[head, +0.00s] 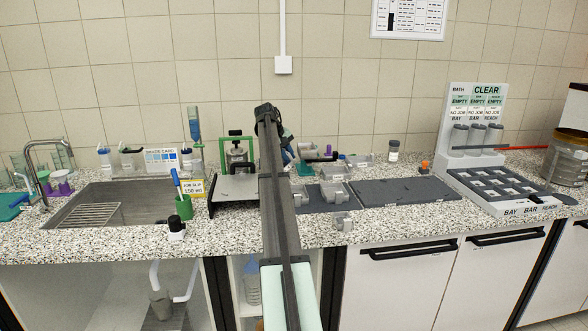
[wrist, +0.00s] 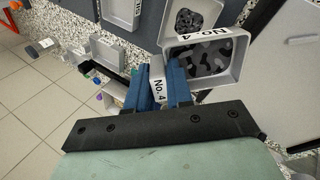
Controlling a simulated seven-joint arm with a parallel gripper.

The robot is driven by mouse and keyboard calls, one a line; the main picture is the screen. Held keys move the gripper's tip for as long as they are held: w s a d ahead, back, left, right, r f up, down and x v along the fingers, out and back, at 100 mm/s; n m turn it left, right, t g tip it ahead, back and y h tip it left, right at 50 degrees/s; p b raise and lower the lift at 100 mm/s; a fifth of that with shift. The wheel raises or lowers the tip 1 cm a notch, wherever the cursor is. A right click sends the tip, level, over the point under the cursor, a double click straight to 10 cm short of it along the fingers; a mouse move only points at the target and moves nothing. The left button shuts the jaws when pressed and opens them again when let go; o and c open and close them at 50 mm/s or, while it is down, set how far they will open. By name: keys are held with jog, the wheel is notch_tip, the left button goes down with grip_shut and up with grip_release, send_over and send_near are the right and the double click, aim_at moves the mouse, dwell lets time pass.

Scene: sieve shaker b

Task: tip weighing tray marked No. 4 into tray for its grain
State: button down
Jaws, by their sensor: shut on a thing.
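My gripper (wrist: 160,70) has blue fingers and is shut on a pale piece marked No. 4 (wrist: 157,90), which I take as part of the weighing tray. Right beside the fingers is a light grey tray (wrist: 239,62) with No. 4 on its rim and mottled grey and black contents. I cannot tell whether the held piece is joined to this tray or in front of it. In the head view the arm hides most of the gripper; some blue (head: 289,156) shows at its far end.
Beyond are a tray with dark grains (wrist: 219,14) and another labelled tray (wrist: 122,38). In the head view, several small clear-grey trays (head: 334,173) stand near dark mats (head: 405,190). A slotted rack (head: 497,207) is at right, a sink (head: 110,203) at left.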

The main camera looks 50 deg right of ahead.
jog(key=y, duration=0.2)
jog(key=r+t+y, duration=0.1)
jog(key=y, duration=0.1)
jog(key=shift+d+r+t+y, duration=0.15)
jog(key=shift+t+y, duration=0.15)
jog(key=shift+r+y, duration=0.1)
jog(key=shift+y, duration=0.5)
jog(key=shift+a, duration=0.2)
